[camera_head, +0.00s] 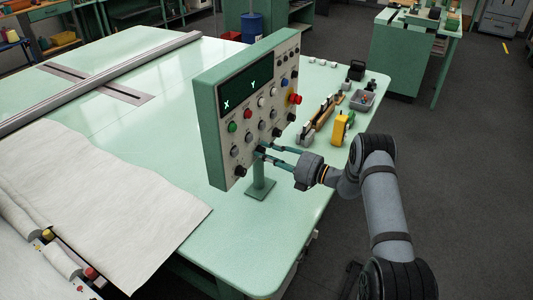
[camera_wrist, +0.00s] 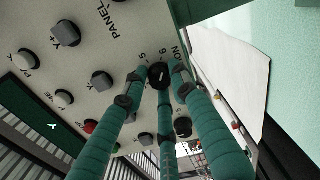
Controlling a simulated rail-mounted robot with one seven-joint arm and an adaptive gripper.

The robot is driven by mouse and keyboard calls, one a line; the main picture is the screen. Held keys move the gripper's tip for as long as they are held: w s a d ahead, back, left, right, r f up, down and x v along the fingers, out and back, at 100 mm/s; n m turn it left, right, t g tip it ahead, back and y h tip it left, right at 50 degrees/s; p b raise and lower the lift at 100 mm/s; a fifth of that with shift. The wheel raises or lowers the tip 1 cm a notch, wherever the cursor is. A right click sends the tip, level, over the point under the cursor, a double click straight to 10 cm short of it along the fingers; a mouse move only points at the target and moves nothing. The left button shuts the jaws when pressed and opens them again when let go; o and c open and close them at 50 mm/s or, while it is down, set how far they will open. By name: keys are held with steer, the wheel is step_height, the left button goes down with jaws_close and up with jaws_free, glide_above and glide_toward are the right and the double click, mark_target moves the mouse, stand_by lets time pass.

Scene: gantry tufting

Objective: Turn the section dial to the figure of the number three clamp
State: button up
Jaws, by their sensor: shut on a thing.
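The green control panel (camera_head: 212,132) stands on a post at the table's near right part, its pale face full of buttons and knobs. My gripper (camera_head: 261,150) reaches the lower part of this face from the right. In the wrist view my teal fingers (camera_wrist: 160,82) close around a small black dial (camera_wrist: 157,74), which they partly cover. The figures 5 and 6 and the letters "ON" are printed beside it. The dial's other figures and its pointer direction cannot be made out. No clamp number is readable.
Other black knobs (camera_head: 240,171) and coloured buttons, one red (camera_head: 295,99), sit close by on the panel. A yellow tool (camera_head: 340,127) and a grey bin (camera_head: 362,100) stand behind it. White cloth (camera_head: 110,195) covers the table's left.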

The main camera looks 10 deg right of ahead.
jaws_close()
steer(key=shift+f+n+b, duration=0.1)
steer(key=shift+n+b, duration=0.2)
steer(key=shift+b, duration=0.05)
steer(key=shift+f+n+b, duration=0.1)
steer(key=shift+n+b, duration=0.8)
steer(key=n+b, duration=0.4)
steer(key=shift+f+n, duration=0.1)
steer(key=shift+n, duration=0.2)
steer(key=n+b, duration=2.1)
steer(key=b, duration=1)
steer(key=shift+b, duration=0.35)
steer(key=shift+r+n+b, duration=0.2)
steer(key=shift+n+b, duration=0.7)
steer(key=shift+b, duration=0.05)
steer(key=shift+r, duration=0.1)
